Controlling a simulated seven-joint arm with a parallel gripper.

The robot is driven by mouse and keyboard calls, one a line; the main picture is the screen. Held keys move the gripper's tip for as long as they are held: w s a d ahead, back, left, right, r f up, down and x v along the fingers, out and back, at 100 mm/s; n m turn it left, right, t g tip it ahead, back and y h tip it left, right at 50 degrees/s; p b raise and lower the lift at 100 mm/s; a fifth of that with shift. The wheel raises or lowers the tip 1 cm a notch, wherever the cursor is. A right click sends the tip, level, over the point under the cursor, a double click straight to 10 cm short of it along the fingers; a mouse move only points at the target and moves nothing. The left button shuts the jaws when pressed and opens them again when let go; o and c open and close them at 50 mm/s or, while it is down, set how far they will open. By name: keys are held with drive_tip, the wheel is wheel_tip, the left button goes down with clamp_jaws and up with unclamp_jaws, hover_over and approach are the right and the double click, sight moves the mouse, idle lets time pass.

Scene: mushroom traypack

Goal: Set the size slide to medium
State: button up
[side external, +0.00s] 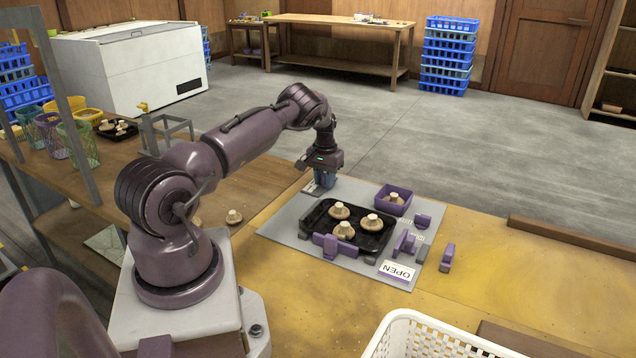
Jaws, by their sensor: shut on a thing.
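A small white label (310,187) with dark marks lies just left of the fingers.
A black tray (312,222) with three mushrooms sits mid-board. A purple box (407,203) holds a mushroom behind it. Purple blocks (405,242) and an OPEN sign (397,271) stand front right. A white basket (440,335) is at the front edge.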

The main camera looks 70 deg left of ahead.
drive_tip(key=o, duration=0.7)
drive_tip(key=shift+o, duration=0.2)
drive_tip(key=shift+r, duration=2.3)
